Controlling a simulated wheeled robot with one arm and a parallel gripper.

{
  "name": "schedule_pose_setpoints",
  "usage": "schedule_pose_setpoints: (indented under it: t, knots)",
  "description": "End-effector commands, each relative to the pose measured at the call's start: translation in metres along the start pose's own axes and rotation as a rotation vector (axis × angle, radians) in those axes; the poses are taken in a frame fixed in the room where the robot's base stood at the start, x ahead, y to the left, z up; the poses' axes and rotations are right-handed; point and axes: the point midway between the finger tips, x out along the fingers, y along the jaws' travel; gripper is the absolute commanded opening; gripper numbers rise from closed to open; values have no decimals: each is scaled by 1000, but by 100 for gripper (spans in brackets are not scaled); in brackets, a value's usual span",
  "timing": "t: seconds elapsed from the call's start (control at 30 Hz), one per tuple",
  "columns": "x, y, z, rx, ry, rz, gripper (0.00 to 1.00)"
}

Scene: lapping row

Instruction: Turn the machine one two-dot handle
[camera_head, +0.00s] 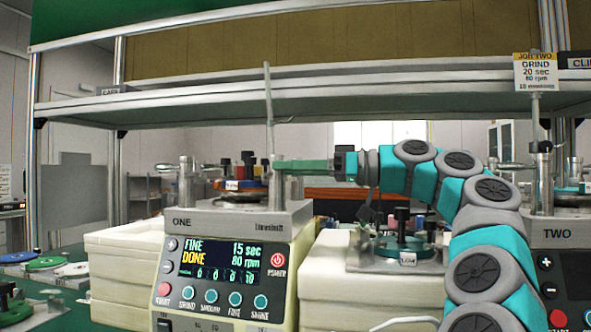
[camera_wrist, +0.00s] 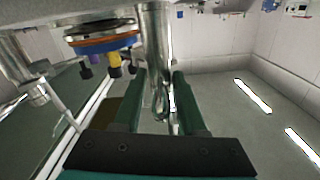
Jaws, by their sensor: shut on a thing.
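Machine one (camera_head: 228,262) is a cream unit whose screen reads FINE DONE, 15 sec, 80 rpm. A metal post stands at each end of its top. The left post (camera_head: 186,183) carries a short horizontal lever. My gripper (camera_head: 281,164) reaches in from the right with green fingers, at the right post (camera_head: 276,190). In the wrist view the fingers (camera_wrist: 160,100) are on both sides of a metal handle (camera_wrist: 162,105) and are shut on it. I cannot make out any dots on it. The fingers hide part of the handle in the head view.
Coloured pieces stand on the plate (camera_head: 240,197) between the posts. A thin upright rod (camera_head: 268,110) rises beside my gripper. A green lapping plate (camera_head: 400,246) marked LOW sits right of machine one. Machine two (camera_head: 565,265) is at the far right. A shelf (camera_head: 330,97) crosses above.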

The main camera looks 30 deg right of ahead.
Motion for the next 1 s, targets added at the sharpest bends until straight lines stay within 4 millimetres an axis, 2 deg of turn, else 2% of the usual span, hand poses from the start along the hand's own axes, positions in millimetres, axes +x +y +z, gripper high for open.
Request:
schedule_pose_setpoints:
  t: [0.3, 0.33, 0.4, 0.73, 1.0]
  knots:
    - [0, 0, -1, 1, 2, -1, 0]
    - [0, 0, -1, 1, 2, 0, 44]
    - [0, 0, -1, 1, 2, 0, 51]
    - [0, -1, -5, 0, 1, 0, 51]
    - [1, -7, -33, 1, 0, -2, 51]
